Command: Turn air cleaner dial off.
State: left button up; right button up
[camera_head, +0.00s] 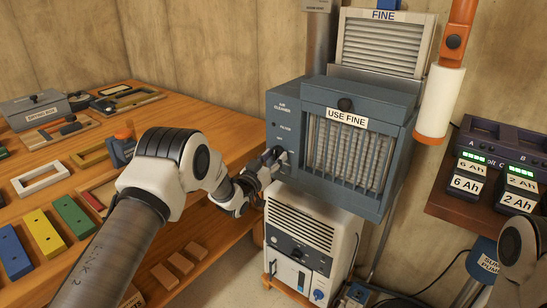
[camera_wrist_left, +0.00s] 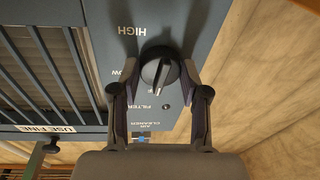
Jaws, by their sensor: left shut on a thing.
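The air cleaner (camera_head: 289,103) is a blue-grey box with a vertical-slat grille marked USE FINE. Its left side panel carries the dial. In the left wrist view, upside down, the dial (camera_wrist_left: 160,72) is a dark round knob with a pale pointer ridge. HIGH is readable beside it; a finger partly covers another label, LOW. My left gripper (camera_head: 275,160) is at this panel, shut on the dial, one finger on each side, as the left wrist view (camera_wrist_left: 158,84) also shows. In the head view the gripper mostly hides the dial. My right gripper is not in view.
A white unit (camera_head: 312,232) stands below the air cleaner. A wooden workbench (camera_head: 205,117) with trays and coloured blocks is at left. A FINE filter panel (camera_head: 384,45) is behind and above. A battery shelf (camera_head: 450,203) and an orange post with a white roll (camera_head: 440,102) are at right.

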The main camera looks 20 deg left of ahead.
pick_arm(q)
jog(key=shift+n, duration=0.6)
jog(key=o, duration=1.2)
jog(key=shift+c, duration=0.2)
jog(key=shift+s, duration=0.1)
jog(key=v, duration=1.1)
jog(key=shift+s, duration=0.4)
jog(key=shift+f, duration=0.1)
